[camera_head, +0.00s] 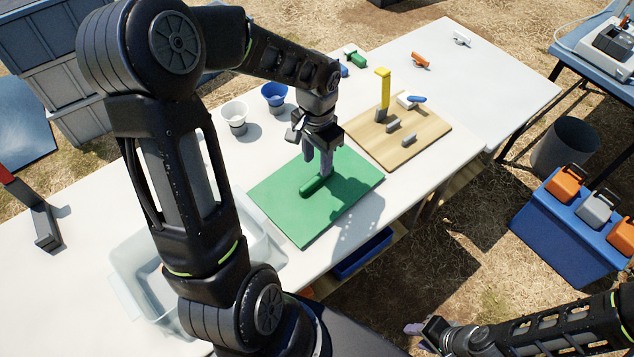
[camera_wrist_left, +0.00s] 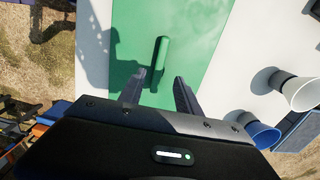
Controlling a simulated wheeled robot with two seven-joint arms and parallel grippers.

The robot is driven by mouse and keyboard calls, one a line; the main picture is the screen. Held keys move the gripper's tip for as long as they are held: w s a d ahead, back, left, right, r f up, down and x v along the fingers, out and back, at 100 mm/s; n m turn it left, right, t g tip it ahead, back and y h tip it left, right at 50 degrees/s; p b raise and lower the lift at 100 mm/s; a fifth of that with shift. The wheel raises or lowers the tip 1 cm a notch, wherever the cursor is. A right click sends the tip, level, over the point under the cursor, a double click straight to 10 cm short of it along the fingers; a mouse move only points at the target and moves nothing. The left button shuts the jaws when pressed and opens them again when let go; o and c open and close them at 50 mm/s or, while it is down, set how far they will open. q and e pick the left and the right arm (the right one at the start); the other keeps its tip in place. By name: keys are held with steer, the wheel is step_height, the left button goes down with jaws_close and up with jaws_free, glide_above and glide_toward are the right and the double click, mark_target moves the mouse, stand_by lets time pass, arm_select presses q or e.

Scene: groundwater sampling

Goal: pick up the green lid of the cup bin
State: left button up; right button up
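The green lid (camera_head: 340,215) lies flat on the white table, a rectangular sheet with a raised green bar handle (camera_head: 316,185) in its middle. In the left wrist view the lid (camera_wrist_left: 205,25) and its handle (camera_wrist_left: 161,52) lie just beyond my fingertips. My left gripper (camera_head: 318,165) points down over the handle. In the left wrist view my left gripper (camera_wrist_left: 158,82) has its fingers apart with nothing between them, roughly in line with the handle. Whether a bin is under the lid cannot be seen. My right gripper (camera_head: 418,330) is off the table at the lower right, its opening unclear.
A clear bin (camera_head: 122,260) stands left of the lid, partly behind my left arm. A white cup (camera_head: 235,115) and a blue cup (camera_head: 274,95) stand behind the lid. A wooden board (camera_head: 428,138) with a yellow upright (camera_head: 383,90) is to the right.

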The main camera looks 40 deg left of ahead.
mark_target(317, 177)
arm_select(q)
step_height(317, 177, down, 5)
steer(key=shift+s+f+p, duration=0.1)
steer(key=shift+p, duration=0.2)
steer(key=shift+d, duration=0.1)
stand_by(0.3)
jaws_close()
stand_by(0.5)
